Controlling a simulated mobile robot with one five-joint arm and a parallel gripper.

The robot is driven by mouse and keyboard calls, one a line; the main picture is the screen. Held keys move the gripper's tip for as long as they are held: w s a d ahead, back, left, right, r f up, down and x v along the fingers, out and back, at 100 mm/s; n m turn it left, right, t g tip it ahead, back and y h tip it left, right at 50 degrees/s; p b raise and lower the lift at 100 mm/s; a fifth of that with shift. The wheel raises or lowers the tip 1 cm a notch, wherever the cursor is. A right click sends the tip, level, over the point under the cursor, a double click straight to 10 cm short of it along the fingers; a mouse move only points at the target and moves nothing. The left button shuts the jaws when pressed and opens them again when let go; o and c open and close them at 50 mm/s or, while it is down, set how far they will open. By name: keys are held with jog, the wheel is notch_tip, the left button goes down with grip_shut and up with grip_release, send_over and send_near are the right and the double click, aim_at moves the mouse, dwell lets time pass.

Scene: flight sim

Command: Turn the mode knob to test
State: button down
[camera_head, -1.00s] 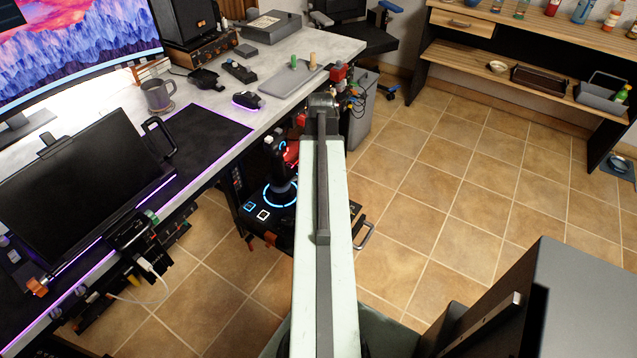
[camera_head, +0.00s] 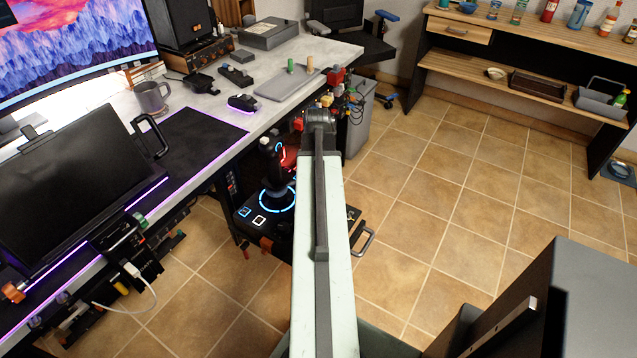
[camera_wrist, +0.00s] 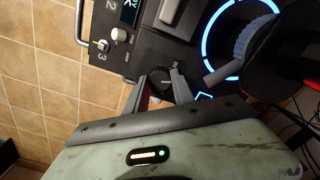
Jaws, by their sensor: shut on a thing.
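The control panel (camera_head: 257,217) is black and carries a joystick (camera_head: 272,160) with a glowing blue ring. It sits at the desk's front edge, partly hidden behind my arm. In the wrist view a dark round knob (camera_wrist: 160,78) on this panel sits between the two fingers of my gripper (camera_wrist: 160,90). The fingers are shut on it, one at each side. I take it as the mode knob. Its pointer and the test mark cannot be read. My gripper's fingertips are hidden in the head view.
The wrist view shows small silver toggles (camera_wrist: 102,45) by the numbers 2 and 3, a small lit display (camera_wrist: 130,12) and a metal handle (camera_wrist: 80,22). The joystick base (camera_wrist: 235,45) is close at the right. Tiled floor (camera_head: 430,200) is open to the right.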

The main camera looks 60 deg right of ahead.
jog(key=m, duration=0.3)
jog(key=shift+s+a+m, duration=0.15)
jog(key=shift+a+m, duration=0.1)
jog(key=shift+m, duration=2.05)
jog(key=c, duration=1.1)
grip_release()
jog(key=shift+o, duration=0.2)
notch_tip(320, 180, up, 8)
jog(key=p, duration=0.8)
jog(key=shift+f, duration=0.1)
